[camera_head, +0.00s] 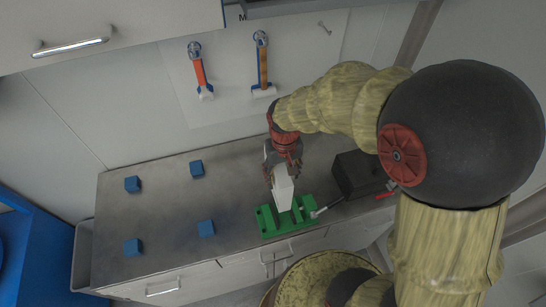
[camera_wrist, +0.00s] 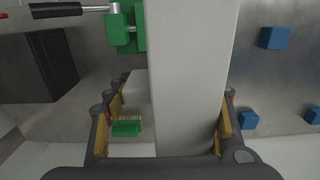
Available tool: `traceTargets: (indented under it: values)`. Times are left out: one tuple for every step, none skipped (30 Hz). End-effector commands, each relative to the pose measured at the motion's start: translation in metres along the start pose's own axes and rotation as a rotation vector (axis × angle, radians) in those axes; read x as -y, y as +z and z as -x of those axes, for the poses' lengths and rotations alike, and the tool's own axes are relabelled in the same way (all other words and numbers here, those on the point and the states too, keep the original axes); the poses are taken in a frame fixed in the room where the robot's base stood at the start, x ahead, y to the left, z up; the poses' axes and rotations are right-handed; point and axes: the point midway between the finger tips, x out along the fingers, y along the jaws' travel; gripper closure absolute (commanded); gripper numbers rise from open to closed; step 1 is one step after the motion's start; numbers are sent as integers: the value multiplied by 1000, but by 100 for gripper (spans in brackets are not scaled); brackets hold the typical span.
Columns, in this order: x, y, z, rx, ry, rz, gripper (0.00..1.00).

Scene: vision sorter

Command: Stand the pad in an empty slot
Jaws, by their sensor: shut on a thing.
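My gripper (camera_head: 284,172) is shut on a long white block, which I take to be the pad (camera_head: 283,193). The pad hangs tilted over a green fixture (camera_head: 268,222), its lower end close to the fixture. I cannot tell whether they touch. In the wrist view the pad (camera_wrist: 190,70) runs from the top edge down between the fingers of my gripper (camera_wrist: 165,125) and hides much behind it. Part of the green fixture (camera_wrist: 118,28) shows left of the pad. Its slots are not clear in either view.
Several blue cubes (camera_head: 206,228) lie on the grey counter (camera_head: 165,215) to the left. A dark box (camera_head: 357,174) stands right of the green fixture. Two tools (camera_head: 263,65) hang on the wall panel. The counter between the cubes is clear.

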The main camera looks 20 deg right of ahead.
Motion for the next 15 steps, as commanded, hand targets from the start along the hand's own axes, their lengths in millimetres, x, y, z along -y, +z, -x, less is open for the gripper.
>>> traceTargets:
  values:
    - [-2,-6,-4,2,0,-2,80]
    - [-3,-11,-6,2,0,-2,80]
    - [-4,-18,-10,3,0,-2,80]
    - [-5,-25,-12,2,0,-2,80]
    - [-7,-30,-15,3,0,-1,80]
    - [-8,-39,-19,2,0,-1,80]
    - [-10,-45,-22,3,0,-1,80]
    - [-11,-51,-24,2,0,-2,80]
    - [-13,-60,-28,3,0,-2,80]
    - [-14,-65,-31,3,0,-2,80]
    - [-15,-72,-34,2,0,-2,80]
    - [-17,-79,-38,3,0,-1,80]
    - [-18,-86,-40,2,0,-1,80]
    - [-19,-89,-47,5,0,0,80]
    - [-20,-96,-54,3,0,0,80]
